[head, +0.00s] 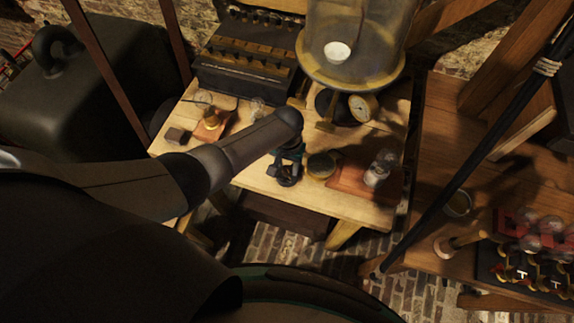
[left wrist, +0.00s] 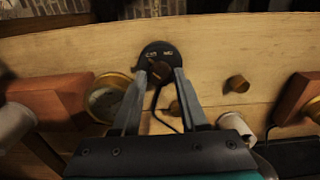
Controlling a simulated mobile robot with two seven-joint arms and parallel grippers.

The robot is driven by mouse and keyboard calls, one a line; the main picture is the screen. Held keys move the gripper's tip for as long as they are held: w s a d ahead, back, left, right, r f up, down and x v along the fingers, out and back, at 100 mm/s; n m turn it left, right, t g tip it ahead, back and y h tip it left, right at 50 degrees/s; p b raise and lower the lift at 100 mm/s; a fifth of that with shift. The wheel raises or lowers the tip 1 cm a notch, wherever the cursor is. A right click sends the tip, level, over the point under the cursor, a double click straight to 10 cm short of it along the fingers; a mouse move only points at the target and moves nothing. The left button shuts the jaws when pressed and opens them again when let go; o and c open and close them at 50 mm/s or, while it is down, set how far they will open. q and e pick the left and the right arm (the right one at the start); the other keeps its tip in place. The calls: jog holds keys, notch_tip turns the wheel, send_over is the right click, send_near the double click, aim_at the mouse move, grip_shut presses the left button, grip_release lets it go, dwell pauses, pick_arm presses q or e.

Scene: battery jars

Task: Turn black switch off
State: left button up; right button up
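The black switch (left wrist: 158,50) is a round black base with small pale lettering, set on the pale wooden table top. A dark brown knob or lever (left wrist: 161,72) stands on it. My left gripper (left wrist: 165,78) points down at the switch, its two fingers spread with the knob between or just beyond the tips. I cannot tell whether a finger touches it. In the head view my left gripper (head: 289,157) is right above the switch (head: 287,179) and partly covers it. The lettering cannot be read for sure. My right gripper is in neither view.
A brass dial (head: 321,165) and a wooden block (head: 357,181) with a glass piece stand right of the switch. A glass bell jar (head: 358,40) and a dark box with brass fittings (head: 245,62) stand behind. The right-hand bench (head: 440,130) bears red-capped jars (head: 530,228).

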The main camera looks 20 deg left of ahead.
aim_at(287, 169)
pick_arm(q)
jog(key=o, duration=0.3)
jog(key=shift+r, duration=0.45)
notch_tip(287, 169, up, 14)
jog(key=p, duration=0.4)
jog(key=shift+r, duration=0.2)
